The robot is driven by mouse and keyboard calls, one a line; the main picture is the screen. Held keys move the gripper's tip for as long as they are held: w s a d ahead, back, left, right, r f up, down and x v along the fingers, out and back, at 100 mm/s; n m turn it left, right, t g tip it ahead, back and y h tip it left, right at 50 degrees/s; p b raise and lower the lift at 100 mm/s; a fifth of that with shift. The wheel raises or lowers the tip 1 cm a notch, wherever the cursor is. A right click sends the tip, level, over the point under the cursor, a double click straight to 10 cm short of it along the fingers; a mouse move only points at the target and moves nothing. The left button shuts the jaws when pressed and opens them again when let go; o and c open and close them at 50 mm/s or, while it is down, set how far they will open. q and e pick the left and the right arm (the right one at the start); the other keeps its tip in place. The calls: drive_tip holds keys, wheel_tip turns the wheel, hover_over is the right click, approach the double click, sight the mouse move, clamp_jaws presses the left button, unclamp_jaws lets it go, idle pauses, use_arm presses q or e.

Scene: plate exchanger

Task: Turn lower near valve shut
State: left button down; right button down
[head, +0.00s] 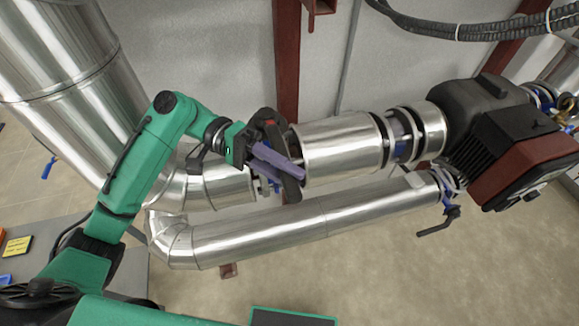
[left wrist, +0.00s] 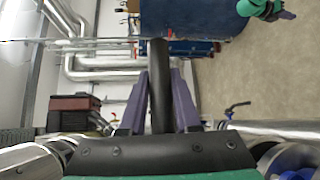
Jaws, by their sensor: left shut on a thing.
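My left gripper (head: 297,168) is at the joint in the upper silver pipe, left of centre in the head view. Its purple fingers are closed around a dark valve handle (head: 291,189). In the left wrist view the black handle (left wrist: 160,100) runs between both fingers. The valve body is mostly hidden behind the gripper. Another valve with a dark lever (head: 437,221) and blue parts sits at the right end of the lower pipe.
The lower silver pipe (head: 270,230) runs just below my left gripper. A black and red pump (head: 510,140) is at the right. A red post (head: 287,60) stands behind. A grey table (head: 30,238) is at the left. The floor below the pipes looks clear.

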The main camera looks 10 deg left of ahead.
use_arm(q)
drive_tip(key=shift+f, duration=0.1)
idle(0.3)
drive_tip(key=c, duration=0.7)
unclamp_jaws()
drive_tip(key=shift+c, duration=0.2)
drive_tip(key=shift+o, duration=0.6)
drive_tip(key=shift+a, duration=0.2)
drive_tip(key=shift+d, duration=0.1)
